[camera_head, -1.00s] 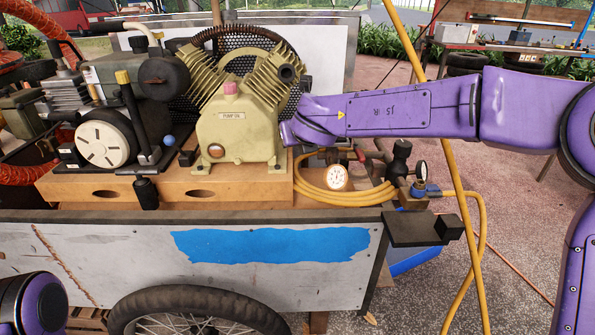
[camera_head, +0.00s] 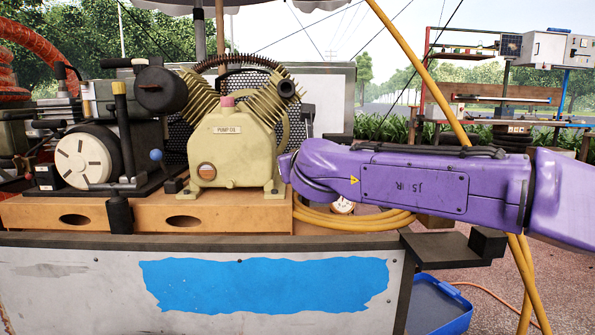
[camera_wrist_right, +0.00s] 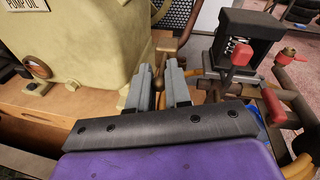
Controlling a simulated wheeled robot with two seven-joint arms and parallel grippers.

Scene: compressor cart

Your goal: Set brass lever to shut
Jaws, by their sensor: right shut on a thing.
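In the right wrist view, my right gripper (camera_wrist_right: 161,76) has its two grey fingers close together beside the cream pump housing. A brass-coloured lever (camera_wrist_right: 167,46) shows between and just beyond the fingertips, and the gripper is shut on it. Its lower part is hidden by the fingers, so its exact angle is hard to tell. In the head view my purple right forearm reaches in from the right to the pump (camera_head: 231,150) and hides the gripper and the lever. My left gripper is in neither current view.
In the wrist view, a black box (camera_wrist_right: 250,35), a red handle (camera_wrist_right: 241,53) and a red-handled valve (camera_wrist_right: 288,53) stand right of the fingers. In the head view, a coiled yellow hose (camera_head: 350,220) and a partly covered gauge (camera_head: 343,206) lie under my forearm. A black bracket (camera_head: 445,247) juts from the cart.

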